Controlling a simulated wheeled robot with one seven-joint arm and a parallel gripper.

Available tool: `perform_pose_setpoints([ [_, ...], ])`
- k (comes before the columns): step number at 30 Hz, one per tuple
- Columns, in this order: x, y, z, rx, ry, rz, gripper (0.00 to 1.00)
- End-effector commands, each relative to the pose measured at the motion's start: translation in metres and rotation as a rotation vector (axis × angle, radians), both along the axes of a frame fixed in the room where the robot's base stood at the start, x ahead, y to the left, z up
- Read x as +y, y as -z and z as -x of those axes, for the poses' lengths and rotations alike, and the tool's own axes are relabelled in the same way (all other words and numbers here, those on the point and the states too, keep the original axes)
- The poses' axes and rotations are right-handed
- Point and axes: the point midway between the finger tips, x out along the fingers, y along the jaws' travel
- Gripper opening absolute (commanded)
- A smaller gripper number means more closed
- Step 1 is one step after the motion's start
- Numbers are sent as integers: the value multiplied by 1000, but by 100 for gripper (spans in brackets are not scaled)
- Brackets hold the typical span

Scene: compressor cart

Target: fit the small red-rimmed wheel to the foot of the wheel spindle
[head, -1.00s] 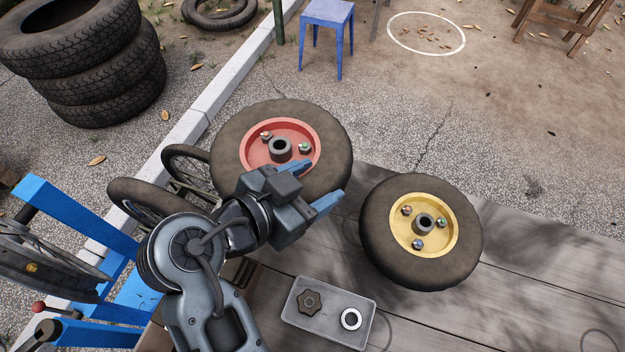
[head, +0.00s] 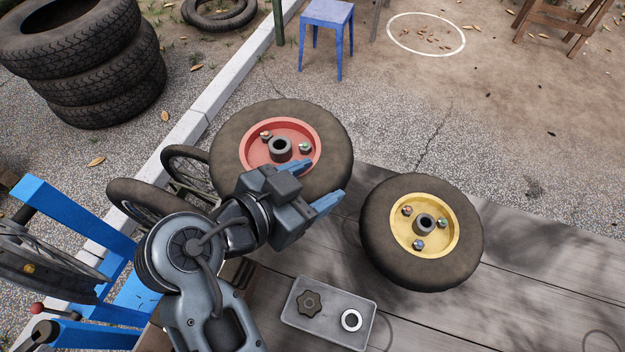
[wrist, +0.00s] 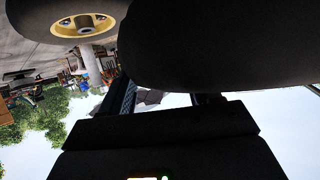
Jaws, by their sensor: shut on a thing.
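The small red-rimmed wheel (head: 268,125) has a dark tyre, a red rim, a grey hub and bolts on its face. It is tilted, with its face toward the head camera, beyond the table's far left part. My gripper (head: 315,183) is shut on the near right part of its tyre. In the wrist view the dark tyre (wrist: 220,45) fills the upper right, close to the jaws, whose fingers are partly hidden. I cannot pick out the wheel spindle in either view.
A yellow-rimmed wheel (head: 424,270) is on the wooden table (head: 510,290), right of my gripper. A grey tray (head: 327,335) holds a dark knob and a pale ring. Blue frame parts (head: 75,215) and spoked wheels (head: 140,200) crowd the left. Stacked tyres (head: 90,75) stand farther back.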

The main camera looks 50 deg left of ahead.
Motion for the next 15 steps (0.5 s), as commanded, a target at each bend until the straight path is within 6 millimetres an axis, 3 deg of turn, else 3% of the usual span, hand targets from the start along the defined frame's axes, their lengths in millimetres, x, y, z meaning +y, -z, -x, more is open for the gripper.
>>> perform_pose_setpoints([
  [15,1,7,0,-4,0,-5,0],
])
